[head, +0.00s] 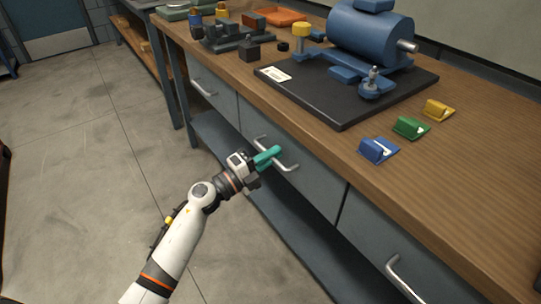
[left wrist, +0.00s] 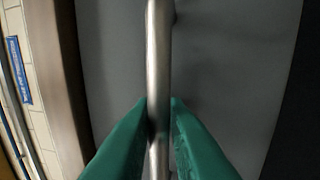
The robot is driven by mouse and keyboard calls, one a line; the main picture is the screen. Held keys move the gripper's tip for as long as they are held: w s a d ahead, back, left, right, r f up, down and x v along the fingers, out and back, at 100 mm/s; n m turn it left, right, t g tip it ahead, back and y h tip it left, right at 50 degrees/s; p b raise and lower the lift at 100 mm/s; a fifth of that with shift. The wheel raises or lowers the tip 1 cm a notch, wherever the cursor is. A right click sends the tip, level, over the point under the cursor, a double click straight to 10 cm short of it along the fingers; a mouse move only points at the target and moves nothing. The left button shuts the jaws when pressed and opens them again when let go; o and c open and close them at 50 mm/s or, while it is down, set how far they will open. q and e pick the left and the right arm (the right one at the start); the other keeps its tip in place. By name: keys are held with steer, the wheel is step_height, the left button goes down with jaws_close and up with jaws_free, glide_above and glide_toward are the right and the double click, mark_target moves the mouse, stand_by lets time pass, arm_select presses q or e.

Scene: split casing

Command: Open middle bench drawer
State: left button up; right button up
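The middle bench drawer (head: 318,182) has a grey front that looks flush with its neighbours under the wooden bench top. Its silver bar handle (head: 291,167) is partly hidden by my left gripper (head: 274,153), whose teal fingers reach it from the front. In the left wrist view the handle (left wrist: 159,45) runs upright between the two teal fingers of the gripper (left wrist: 160,104). The fingertips lie close against both sides of the bar, and the gripper looks shut on it. The grey drawer front (left wrist: 230,60) lies behind. My right gripper is not in view.
Other drawer handles sit at left (head: 203,88) and lower right (head: 405,279). The bench top (head: 340,150) holds a blue motor casing (head: 365,40) on a black mat (head: 335,112) and coloured parts. A lower shelf (head: 275,220) runs below. The floor (head: 80,170) in front is clear.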

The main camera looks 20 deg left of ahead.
arm_select(q)
jaws_close()
steer(key=shift+s, duration=0.1)
